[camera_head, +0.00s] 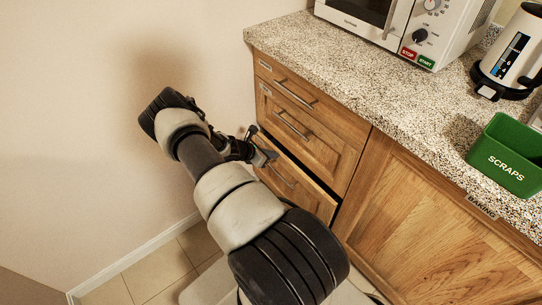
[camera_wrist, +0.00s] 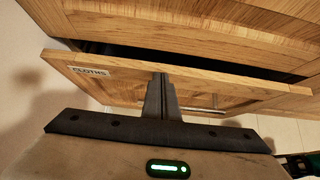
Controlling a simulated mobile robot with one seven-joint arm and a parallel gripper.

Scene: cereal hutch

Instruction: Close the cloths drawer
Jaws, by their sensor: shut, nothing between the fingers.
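The cloths drawer (camera_head: 314,199) is the lowest of the three wooden drawers in the head view. It stands partly open, with a dark gap behind its top edge. In the wrist view its front (camera_wrist: 118,84) carries a white CLOTHS label (camera_wrist: 90,71), and a metal bar handle (camera_wrist: 205,108) shows beside my fingers. My gripper (camera_wrist: 160,82) is shut and empty, with its fingertips at the drawer front near its top edge. I cannot tell whether they touch it. In the head view my gripper (camera_head: 265,156) is at the drawer's left side, and my arm covers part of the lower cabinet.
Two drawers above, the top (camera_head: 296,92) and middle (camera_head: 300,128), look shut. A speckled counter (camera_head: 340,62) holds a microwave (camera_head: 385,22), a kettle (camera_head: 510,55) and a green scraps bin (camera_head: 505,160). A bare wall (camera_head: 90,110) stands left; a cabinet door (camera_head: 430,225) is right.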

